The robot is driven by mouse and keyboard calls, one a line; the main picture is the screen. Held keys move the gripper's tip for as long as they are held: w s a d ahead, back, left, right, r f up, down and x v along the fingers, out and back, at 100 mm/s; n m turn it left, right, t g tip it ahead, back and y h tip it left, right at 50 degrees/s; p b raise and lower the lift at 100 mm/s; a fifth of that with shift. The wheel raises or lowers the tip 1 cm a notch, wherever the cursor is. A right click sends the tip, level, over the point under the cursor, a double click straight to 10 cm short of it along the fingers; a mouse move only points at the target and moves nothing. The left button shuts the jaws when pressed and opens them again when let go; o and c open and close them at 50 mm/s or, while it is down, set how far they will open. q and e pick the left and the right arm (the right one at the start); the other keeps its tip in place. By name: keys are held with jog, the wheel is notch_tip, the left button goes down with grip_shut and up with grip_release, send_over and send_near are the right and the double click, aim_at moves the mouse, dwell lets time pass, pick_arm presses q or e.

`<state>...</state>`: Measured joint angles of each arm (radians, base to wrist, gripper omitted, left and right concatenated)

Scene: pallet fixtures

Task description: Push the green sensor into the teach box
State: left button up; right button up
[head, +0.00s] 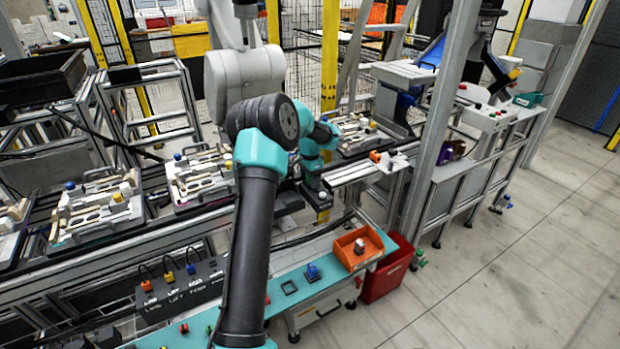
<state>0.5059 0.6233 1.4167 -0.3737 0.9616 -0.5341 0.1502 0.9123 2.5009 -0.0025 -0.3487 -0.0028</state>
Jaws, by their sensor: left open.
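My left gripper (321,214) is small in the picture, pointing down beside the conveyor, just behind the teal bench. Its jaws are open, and I see nothing held between them. A black box with white labels (180,297), which looks like the teach box, stands left of my arm. Orange, yellow and blue plugs with cables sit along its top. I cannot make out a green sensor clearly; a tiny green spot (209,329) shows at the bench's front left, partly beside my arm. My right gripper is not in view.
The teal bench (337,291) carries an orange bin (359,247) with a part inside and a blue block (313,272). A red crate (388,279) stands at its right end. Pallet fixtures (97,208) line the conveyor behind. A grey post (440,130) rises at right.

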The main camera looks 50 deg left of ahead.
pick_arm(q)
notch_tip(320, 180, up, 18)
jog(key=shift+f, duration=0.25)
dwell(0.5)
jog(key=shift+f, duration=0.15)
jog(key=d+f+n+h, duration=0.1)
jog(key=d+f, duration=1.1)
jog(key=f, duration=0.3)
jog(key=d+f+h, duration=0.2)
jog(key=d+f, duration=1.1)
jog(key=f, duration=0.2)
jog(key=s+d+f+n, duration=0.1)
jog(key=s+d+f, duration=0.4)
jog(key=s+d, duration=0.4)
jog(key=s+d+f+n, duration=0.2)
jog(key=s+d+f, duration=0.4)
jog(key=s, duration=0.6)
jog(key=d, duration=0.2)
jog(key=shift+s+d+t+h, duration=0.35)
jog(key=shift+d+t+h, duration=0.05)
